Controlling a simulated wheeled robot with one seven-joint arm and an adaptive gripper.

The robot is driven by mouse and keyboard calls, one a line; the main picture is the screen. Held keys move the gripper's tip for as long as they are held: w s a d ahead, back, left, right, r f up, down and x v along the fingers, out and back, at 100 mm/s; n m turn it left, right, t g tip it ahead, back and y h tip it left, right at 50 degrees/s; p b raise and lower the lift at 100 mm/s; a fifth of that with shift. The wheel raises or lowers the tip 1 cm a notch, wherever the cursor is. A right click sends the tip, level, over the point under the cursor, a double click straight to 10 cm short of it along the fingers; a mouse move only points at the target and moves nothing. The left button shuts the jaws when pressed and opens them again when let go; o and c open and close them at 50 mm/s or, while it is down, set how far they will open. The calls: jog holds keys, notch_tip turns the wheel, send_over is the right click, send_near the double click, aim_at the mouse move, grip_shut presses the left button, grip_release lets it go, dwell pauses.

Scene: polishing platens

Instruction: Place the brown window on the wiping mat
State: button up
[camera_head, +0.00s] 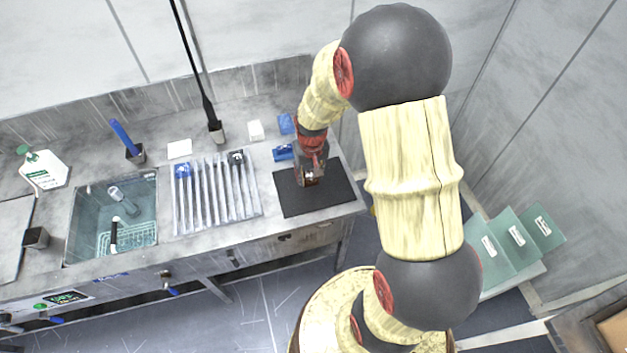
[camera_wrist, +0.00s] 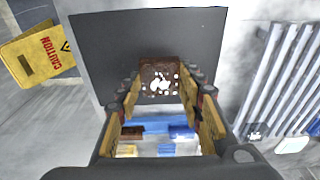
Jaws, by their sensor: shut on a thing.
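The brown window (camera_wrist: 160,80) is a small square brown plate with white patches. It sits between my gripper's (camera_wrist: 160,88) fingertips, and my gripper is shut on it. In the head view my gripper (camera_head: 311,180) is over the dark wiping mat (camera_head: 332,199) at the right end of the counter, and the brown window (camera_head: 309,182) shows small at its tip. The mat fills the upper middle of the wrist view (camera_wrist: 100,50). I cannot tell whether the window touches the mat or is just above it.
A ribbed drain rack (camera_head: 215,195) lies left of the mat, with a sink (camera_head: 112,215) beyond it. Blue items (camera_head: 284,152) and a white block (camera_head: 255,130) stand behind the mat. A yellow caution sign (camera_wrist: 38,55) is beside the counter. Green trays (camera_head: 515,240) are at right.

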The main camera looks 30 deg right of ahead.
aim_at(313, 180)
jog(key=shift+w+d+f, duration=0.3)
jog(key=shift+d+f, duration=0.15)
jog(key=shift+f, duration=0.15)
jog(key=shift+w+d+f, duration=0.25)
jog(key=shift+d+f, duration=0.2)
jog(key=shift+f, duration=0.1)
notch_tip(313, 180, down, 4)
jog(key=shift+w+d+r+b, duration=0.1)
jog(key=shift+d+r+b, duration=0.1)
jog(key=shift+b, duration=0.3)
jog(key=o, duration=1.2)
